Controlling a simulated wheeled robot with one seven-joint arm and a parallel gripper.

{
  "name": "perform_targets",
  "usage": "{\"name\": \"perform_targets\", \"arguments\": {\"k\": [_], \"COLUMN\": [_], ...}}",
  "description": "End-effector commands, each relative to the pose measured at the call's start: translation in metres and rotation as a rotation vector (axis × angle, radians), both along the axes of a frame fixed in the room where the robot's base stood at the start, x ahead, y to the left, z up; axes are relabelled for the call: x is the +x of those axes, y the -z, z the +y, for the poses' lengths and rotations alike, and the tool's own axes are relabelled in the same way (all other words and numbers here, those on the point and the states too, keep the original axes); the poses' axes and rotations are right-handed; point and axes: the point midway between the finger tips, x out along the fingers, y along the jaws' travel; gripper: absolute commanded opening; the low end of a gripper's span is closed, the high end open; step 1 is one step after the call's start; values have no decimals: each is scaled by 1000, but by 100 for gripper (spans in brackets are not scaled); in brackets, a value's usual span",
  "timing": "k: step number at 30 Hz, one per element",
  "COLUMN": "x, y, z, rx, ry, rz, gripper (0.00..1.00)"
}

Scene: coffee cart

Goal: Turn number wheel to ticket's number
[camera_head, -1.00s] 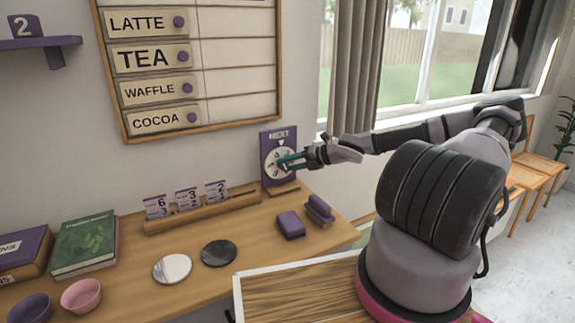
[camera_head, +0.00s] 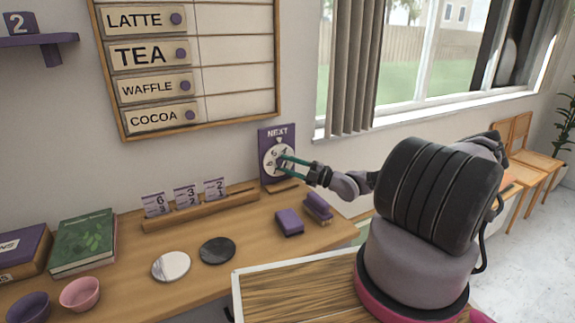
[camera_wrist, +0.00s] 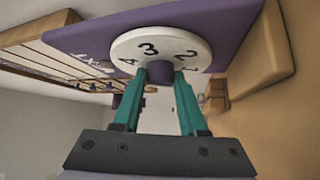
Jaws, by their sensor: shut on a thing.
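The white number wheel (camera_head: 268,166) sits on a purple upright board (camera_head: 264,137) marked NEXT, at the back right of the counter. In the wrist view the wheel (camera_wrist: 148,46) shows the digits 4, 3, 2 and part of another near its edge. My gripper (camera_head: 281,160) is at the wheel. Its teal fingers (camera_wrist: 158,80) are shut on the wheel's purple centre knob (camera_wrist: 158,98). Several tickets stand in a wooden rail (camera_head: 200,210): the left ticket (camera_head: 153,205) shows 6, the middle ticket (camera_head: 185,196) shows 3, the right ticket (camera_head: 215,188) shows 2.
Two purple blocks (camera_head: 289,222) lie in front of the board. A white disc (camera_head: 171,266), a dark disc (camera_head: 217,251), bowls (camera_head: 80,294) and books (camera_head: 85,242) are on the counter. A menu board (camera_head: 240,60) hangs above. A purple 2 block (camera_head: 20,22) stands on a shelf.

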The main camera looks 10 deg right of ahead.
Motion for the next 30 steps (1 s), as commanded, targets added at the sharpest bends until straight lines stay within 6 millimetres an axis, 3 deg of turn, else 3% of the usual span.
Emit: {"name": "perform_targets", "arguments": {"k": [12,29,30], "x": [-2,-3,-3], "y": [3,3,3], "z": [4,4,4], "rx": [196,226,226], "ry": [-6,-8,-8], "rz": [54,60,60], "gripper": [0,0,45]}}
